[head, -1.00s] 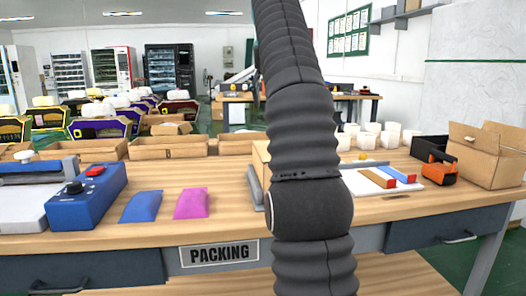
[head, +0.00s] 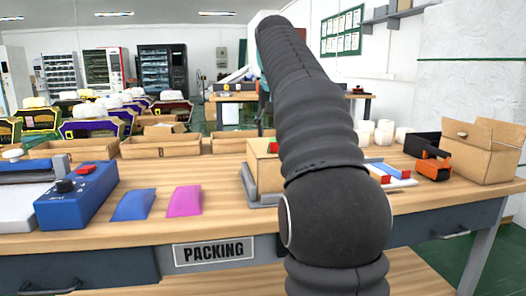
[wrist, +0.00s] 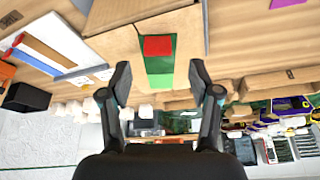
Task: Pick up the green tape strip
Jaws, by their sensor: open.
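The green tape strip (wrist: 160,68) shows in the wrist view against the face of a cardboard box, with a red end piece (wrist: 158,46) at its upper end. My gripper (wrist: 160,78) is open in the wrist view, one finger to each side of the strip, with nothing held between them. Whether the fingers are level with the strip in depth, I cannot tell. In the head view, the small box (head: 261,175) shows left of my arm with a bit of red at its top. My arm hides the gripper there.
A white board (wrist: 69,46) with blue and brown strips lies beside the box. Magenta (head: 185,201) and blue (head: 133,204) packets and a blue device (head: 77,196) stand left on the wooden table. An orange-black tool (head: 434,163) and an open carton (head: 485,158) stand right.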

